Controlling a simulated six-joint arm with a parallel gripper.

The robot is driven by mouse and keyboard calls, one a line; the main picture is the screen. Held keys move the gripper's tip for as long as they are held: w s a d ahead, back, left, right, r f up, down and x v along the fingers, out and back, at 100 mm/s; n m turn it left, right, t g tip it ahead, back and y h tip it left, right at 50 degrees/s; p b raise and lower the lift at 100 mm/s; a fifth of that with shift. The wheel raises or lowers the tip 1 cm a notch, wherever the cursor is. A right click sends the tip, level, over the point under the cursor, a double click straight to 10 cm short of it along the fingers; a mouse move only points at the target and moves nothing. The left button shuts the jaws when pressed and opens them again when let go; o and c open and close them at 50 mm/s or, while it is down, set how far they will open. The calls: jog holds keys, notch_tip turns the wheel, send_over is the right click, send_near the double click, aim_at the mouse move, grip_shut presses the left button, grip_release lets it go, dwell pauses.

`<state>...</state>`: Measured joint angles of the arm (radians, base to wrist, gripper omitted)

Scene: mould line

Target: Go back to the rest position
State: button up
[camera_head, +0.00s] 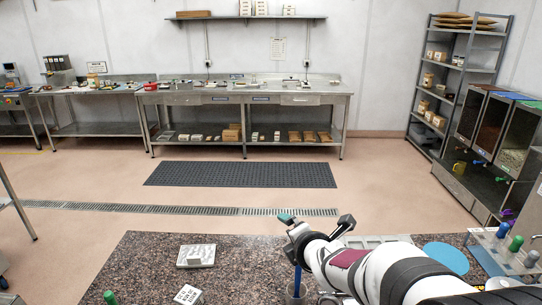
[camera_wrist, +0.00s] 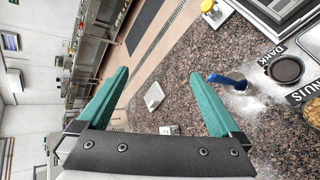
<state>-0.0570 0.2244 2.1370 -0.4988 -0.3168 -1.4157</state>
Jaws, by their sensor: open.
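My gripper (camera_head: 288,218) is over the far edge of the speckled stone counter (camera_head: 137,260) in the head view, partly hidden by my own wrist. In the wrist view, the two green fingers of my gripper (camera_wrist: 160,73) stand wide apart with nothing between them. A pale flat block (camera_wrist: 154,96) on the counter shows beyond the gap, below the gripper.
A blue-handled tool (camera_wrist: 226,81) lies by white powder and a dark bowl (camera_wrist: 286,69). In the head view, a blue disc (camera_head: 447,258) and a bottle rack (camera_head: 488,240) stand to the right. A printed white block (camera_head: 187,294) is near the front. The counter's left is mostly clear.

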jog(key=s+d+r+m+g+h, duration=0.1)
jog(key=s+d+r+m, duration=0.2)
jog(key=s+m, duration=0.7)
jog(key=s+d+r+m+g+h, duration=0.2)
jog(key=s+d+r+m, duration=0.1)
jog(key=s+m, duration=0.65)
jog(key=s+a+f+m+g+y, duration=0.1)
jog(key=s+f+m+g, duration=0.3)
jog(key=s, duration=0.4)
jog(key=s+a+f+m+g+y, duration=0.1)
jog(key=s+a+f+m+g, duration=0.1)
jog(key=s+m, duration=0.5)
notch_tip(320, 180, down, 3)
jog(key=shift+s+a+r+g, duration=0.15)
jog(key=shift+s+g, duration=0.5)
jog(key=shift+g, duration=0.25)
